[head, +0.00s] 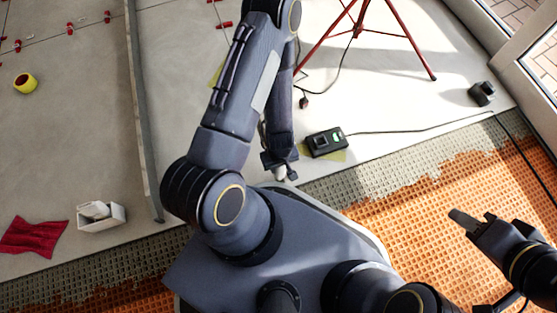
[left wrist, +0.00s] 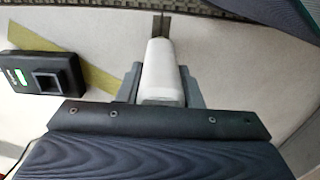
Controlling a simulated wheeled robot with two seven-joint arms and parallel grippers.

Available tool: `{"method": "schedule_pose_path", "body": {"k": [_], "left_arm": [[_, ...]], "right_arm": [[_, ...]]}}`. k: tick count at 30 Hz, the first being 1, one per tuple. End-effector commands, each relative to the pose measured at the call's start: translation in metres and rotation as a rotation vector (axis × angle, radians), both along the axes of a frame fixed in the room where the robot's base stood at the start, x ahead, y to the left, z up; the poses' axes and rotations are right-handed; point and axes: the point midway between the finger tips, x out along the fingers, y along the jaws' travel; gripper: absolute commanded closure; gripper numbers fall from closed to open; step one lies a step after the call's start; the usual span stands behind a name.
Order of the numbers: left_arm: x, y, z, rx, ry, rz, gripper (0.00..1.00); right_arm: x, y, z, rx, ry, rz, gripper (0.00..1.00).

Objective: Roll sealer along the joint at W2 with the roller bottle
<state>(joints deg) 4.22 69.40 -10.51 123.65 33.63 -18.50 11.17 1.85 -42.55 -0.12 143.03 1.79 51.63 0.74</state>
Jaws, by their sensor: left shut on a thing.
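My left gripper (head: 281,172) is low over the pale tile floor, near the edge of the tiling. It is shut on the white roller bottle (left wrist: 162,72), which sits between its grey fingers in the left wrist view. In the head view only a small white part of the bottle (head: 280,172) shows below the fingers. The bottle's far end meets a short dark strip (left wrist: 161,24) on the floor; I cannot tell whether it touches. No W2 label is readable. My right gripper (head: 472,217) is open and empty over the orange matting at the right.
A black device (head: 326,142) with a green display and cable lies beside the work spot, by a yellow-green strip. A red tripod (head: 416,48) stands behind. A long metal bar (head: 143,120), white box (head: 102,219), red cloth (head: 34,237) and yellow roll (head: 25,83) lie left.

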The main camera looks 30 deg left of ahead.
Motion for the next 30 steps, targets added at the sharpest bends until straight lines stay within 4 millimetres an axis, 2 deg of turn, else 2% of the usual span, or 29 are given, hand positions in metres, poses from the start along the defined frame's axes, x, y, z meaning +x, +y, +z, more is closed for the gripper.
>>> {"method": "schedule_pose_path", "body": {"k": [30], "left_arm": [[-0.018, -0.022, 0.001, -0.002, 0.001, -0.002, 0.89]], "right_arm": [[0.000, 0.000, 0.000, 0.000, 0.000, 0.000, 0.64]]}}
